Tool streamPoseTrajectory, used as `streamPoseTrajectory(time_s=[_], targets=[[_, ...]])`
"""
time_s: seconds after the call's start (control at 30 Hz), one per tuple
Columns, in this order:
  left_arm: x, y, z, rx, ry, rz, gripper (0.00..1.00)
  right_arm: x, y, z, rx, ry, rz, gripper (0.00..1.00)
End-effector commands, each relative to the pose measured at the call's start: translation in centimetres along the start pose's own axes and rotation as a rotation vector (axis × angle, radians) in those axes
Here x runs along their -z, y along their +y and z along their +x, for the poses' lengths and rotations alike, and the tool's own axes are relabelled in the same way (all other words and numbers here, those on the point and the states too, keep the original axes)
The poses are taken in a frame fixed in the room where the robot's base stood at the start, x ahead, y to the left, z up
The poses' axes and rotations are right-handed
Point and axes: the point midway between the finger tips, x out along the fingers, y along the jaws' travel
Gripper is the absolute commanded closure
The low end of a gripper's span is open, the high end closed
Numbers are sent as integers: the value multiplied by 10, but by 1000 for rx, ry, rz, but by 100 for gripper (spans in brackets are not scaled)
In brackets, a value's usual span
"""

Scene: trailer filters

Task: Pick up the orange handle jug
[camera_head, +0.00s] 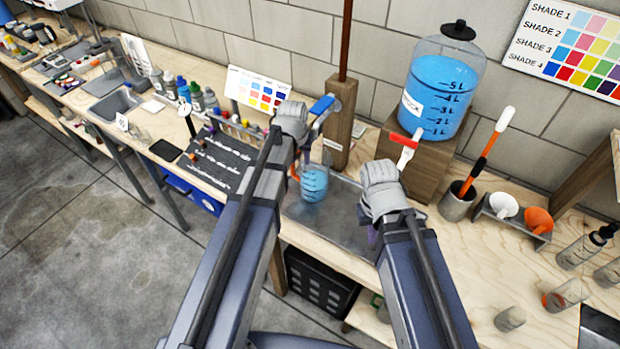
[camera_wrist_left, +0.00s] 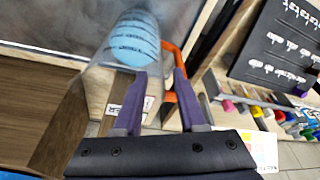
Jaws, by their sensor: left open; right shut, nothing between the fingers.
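The jug (camera_head: 314,183) is clear with blue liquid and stands in the grey sink tray (camera_head: 345,240). Its orange handle (camera_head: 294,171) is on its left side in the head view. In the left wrist view the jug (camera_wrist_left: 132,42) is just beyond the fingertips, with the orange handle (camera_wrist_left: 172,50) at its right. My left gripper (camera_wrist_left: 160,74) is open, its purple fingers close to the jug and handle; the right-hand finger overlaps the handle in the picture. Whether they touch is unclear. My right gripper (camera_head: 373,236) is shut over the tray's right side, mostly hidden by its wrist.
A large blue-filled dispenser (camera_head: 436,95) with a red tap (camera_head: 404,139) stands on a wooden block (camera_head: 425,172) behind the tray. A wooden post (camera_head: 340,110) stands behind the jug. A dark chalkboard panel (camera_head: 222,158) and small bottles are to the left. Funnels (camera_head: 538,220) are at the right.

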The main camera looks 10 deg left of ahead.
Motion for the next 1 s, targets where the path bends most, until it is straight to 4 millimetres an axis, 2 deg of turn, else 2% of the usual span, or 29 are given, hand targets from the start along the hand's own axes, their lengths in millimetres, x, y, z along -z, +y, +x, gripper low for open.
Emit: streamPoseTrajectory(time_s=[0.03, 0.27, 0.7, 1.0], targets=[[0, 0, 5, 0, 0, 0, 60, 0, 0, 5, 0, 0, 0, 100], [0, 0, 8, 0, 0, 0, 60, 0, -1, 8, 0, 0, 0, 100], [-2, 0, 56, 0, 0, 1, 60, 3, -5, 54, 0, 0, 0, 100], [-1, -1, 55, 0, 0, 0, 61, 3, -5, 53, 0, 0, 0, 100]])
